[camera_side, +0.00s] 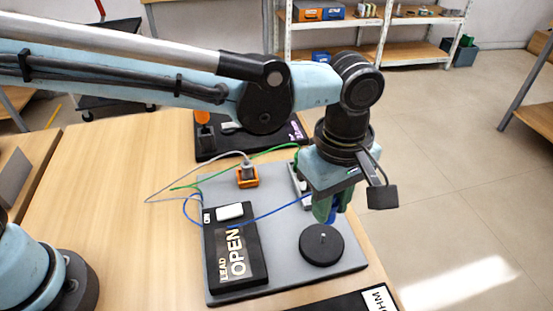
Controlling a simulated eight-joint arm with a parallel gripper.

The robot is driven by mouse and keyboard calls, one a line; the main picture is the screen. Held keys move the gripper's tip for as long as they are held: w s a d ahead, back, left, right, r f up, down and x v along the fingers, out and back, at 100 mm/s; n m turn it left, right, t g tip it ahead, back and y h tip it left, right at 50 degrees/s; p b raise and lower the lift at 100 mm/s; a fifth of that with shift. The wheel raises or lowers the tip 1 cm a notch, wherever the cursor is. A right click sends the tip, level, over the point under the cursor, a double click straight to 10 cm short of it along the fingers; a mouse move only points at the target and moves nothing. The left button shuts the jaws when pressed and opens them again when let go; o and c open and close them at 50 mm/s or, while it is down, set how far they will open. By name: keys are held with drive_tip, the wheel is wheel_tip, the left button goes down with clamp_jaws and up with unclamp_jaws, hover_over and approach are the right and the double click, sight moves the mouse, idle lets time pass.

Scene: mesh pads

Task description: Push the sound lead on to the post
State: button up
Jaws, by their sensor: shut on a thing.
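My gripper (331,210) is above the grey board, just behind and above the black round base (322,252). A small post (323,237) stands up from the middle of that base. The gripper is shut on a blue piece that shows at its green fingers; it looks like the end of the blue lead (268,213), though the grip is partly hidden. A green lead (272,152) runs back behind my arm. A grey lead (165,178) ends in a plug in the orange block (247,177). A black box (234,245) reads "LEAD OPEN".
The grey board (285,281) lies on a wooden table (120,200). A pale holder (295,180) stands behind the gripper, partly hidden. A dark tray (207,146) is at the back, and a black panel (350,301) at the front edge.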

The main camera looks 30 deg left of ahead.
sight(324, 235)
drive_tip(key=shift+f, duration=1.95)
drive_tip(key=shift+f, duration=0.6)
drive_tip(key=shift+f, duration=0.35)
drive_tip(key=shift+f, duration=0.65)
drive_tip(key=o, duration=0.9)
drive_tip(key=shift+r, duration=0.1)
